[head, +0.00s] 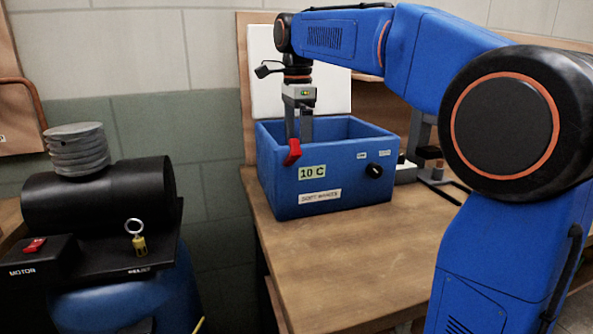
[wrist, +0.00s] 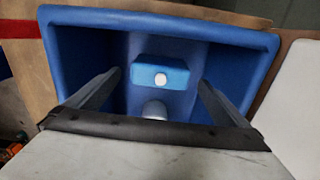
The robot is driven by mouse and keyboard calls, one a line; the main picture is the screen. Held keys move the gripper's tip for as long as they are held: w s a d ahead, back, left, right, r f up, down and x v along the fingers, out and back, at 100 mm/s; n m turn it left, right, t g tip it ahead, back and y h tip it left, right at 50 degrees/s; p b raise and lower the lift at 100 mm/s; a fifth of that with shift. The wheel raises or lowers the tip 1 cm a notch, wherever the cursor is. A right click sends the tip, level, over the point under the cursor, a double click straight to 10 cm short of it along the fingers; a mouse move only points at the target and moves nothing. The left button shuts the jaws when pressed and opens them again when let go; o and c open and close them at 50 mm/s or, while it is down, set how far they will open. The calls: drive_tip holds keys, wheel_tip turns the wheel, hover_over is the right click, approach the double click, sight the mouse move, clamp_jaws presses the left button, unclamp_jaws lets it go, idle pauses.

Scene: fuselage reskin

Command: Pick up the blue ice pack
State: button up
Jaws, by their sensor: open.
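The blue ice pack (wrist: 172,70) is a small block with a round white cap on its face. It shows inside the blue box (wrist: 262,48) in the wrist view, and the box walls hide it in the head view. The box (head: 335,183) stands open on the bench, with a "10 C" label on its front. My gripper (head: 300,140) points down at the box opening. In the wrist view its two dark fingers (wrist: 160,80) are spread wide, one on each side of the ice pack, with gaps visible. Nothing is held.
A pale cylinder (wrist: 155,108) shows in the box just below the ice pack. A red piece (head: 292,152) is at the box's front left rim. A white panel (head: 285,85) stands behind the box. A black motor unit (head: 100,195) is at left. The bench front (head: 350,255) is clear.

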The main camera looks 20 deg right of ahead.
drive_tip(key=shift+f, duration=2.2)
drive_tip(key=c, duration=1.3)
